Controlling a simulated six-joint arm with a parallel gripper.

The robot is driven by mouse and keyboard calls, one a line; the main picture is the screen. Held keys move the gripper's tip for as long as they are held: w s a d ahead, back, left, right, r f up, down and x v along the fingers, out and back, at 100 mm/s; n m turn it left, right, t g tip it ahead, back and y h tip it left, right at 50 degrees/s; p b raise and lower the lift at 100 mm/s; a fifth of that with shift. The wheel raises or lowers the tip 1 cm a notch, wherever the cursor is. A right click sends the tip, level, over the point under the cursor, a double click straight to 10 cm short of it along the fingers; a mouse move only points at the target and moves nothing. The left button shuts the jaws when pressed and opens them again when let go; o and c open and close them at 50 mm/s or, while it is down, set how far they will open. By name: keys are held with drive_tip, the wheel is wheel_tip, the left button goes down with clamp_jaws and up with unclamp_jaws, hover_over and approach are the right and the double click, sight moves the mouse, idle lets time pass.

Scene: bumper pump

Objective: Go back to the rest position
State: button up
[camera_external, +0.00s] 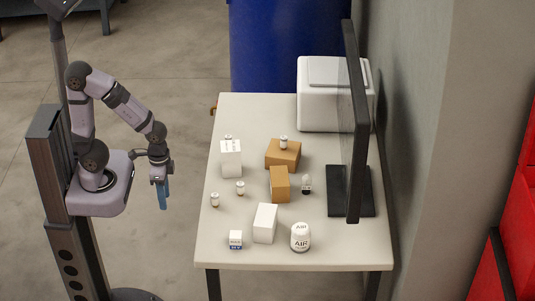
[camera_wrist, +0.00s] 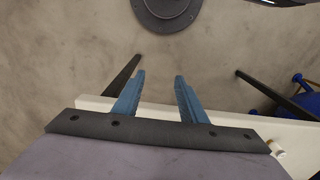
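My gripper (camera_external: 162,194) hangs off the left edge of the table, pointing down over the floor, apart from everything on the table. In the wrist view my gripper (camera_wrist: 158,77) shows two blue fingers with a clear gap and nothing between them, so it is open and empty. My arm is folded near its stand at the left of the external view. The floor (camera_wrist: 215,75) lies below the fingers.
The white table (camera_external: 218,262) holds several small bottles, white boxes (camera_external: 265,222), brown boxes (camera_external: 279,184), a white jar (camera_external: 300,237) and a dark monitor (camera_external: 353,125). A white bin-like appliance (camera_external: 318,105) stands at the back. A blue barrel (camera_external: 290,45) is behind the table.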

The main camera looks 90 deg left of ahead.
wheel_tip(320, 180, up, 10)
drive_tip(key=p, duration=0.9)
drive_tip(key=shift+r+p, duration=0.25)
drive_tip(key=shift+p, duration=0.05)
